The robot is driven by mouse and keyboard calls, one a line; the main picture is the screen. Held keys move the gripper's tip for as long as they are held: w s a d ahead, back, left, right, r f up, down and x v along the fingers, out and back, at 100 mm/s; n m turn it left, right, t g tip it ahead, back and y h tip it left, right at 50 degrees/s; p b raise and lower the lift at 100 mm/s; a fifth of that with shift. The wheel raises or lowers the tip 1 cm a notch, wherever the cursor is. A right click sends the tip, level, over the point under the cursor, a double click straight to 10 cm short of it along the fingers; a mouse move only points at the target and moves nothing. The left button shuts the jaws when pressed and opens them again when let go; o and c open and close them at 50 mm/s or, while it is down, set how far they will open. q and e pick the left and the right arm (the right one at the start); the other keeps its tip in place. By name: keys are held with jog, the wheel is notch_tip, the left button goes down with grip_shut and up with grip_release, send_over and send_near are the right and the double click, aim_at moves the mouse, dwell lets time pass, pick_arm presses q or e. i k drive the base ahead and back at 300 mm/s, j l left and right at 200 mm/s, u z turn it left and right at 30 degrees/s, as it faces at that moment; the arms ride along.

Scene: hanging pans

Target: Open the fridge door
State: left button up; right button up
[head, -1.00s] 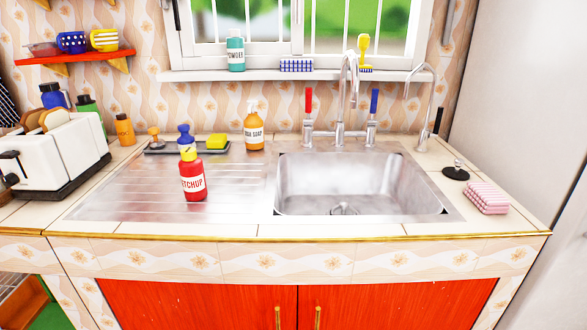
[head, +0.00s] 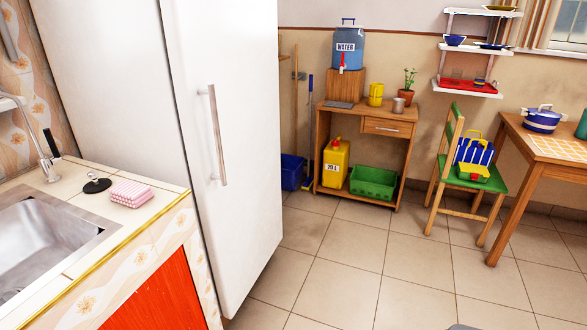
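The white fridge (head: 150,70) stands just left of the middle in the head view, right beside the sink counter. Its tall white door (head: 240,130) is closed, as far as I can see. A vertical metal handle (head: 217,135) is fixed near the door's left edge. The top of the fridge is cut off by the frame. Neither of my grippers is in view.
The sink counter (head: 125,240) fills the lower left, with a folded pink cloth (head: 131,194) near its edge. Tiled floor (head: 335,265) is clear in front of the fridge. A wooden stand (head: 367,150), a green chair (head: 470,180) and a table (head: 555,150) stand farther right.

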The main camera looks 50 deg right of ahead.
aim_at(224, 60)
jog(key=z, duration=1.3)
jog(key=i+l+u, duration=0.1)
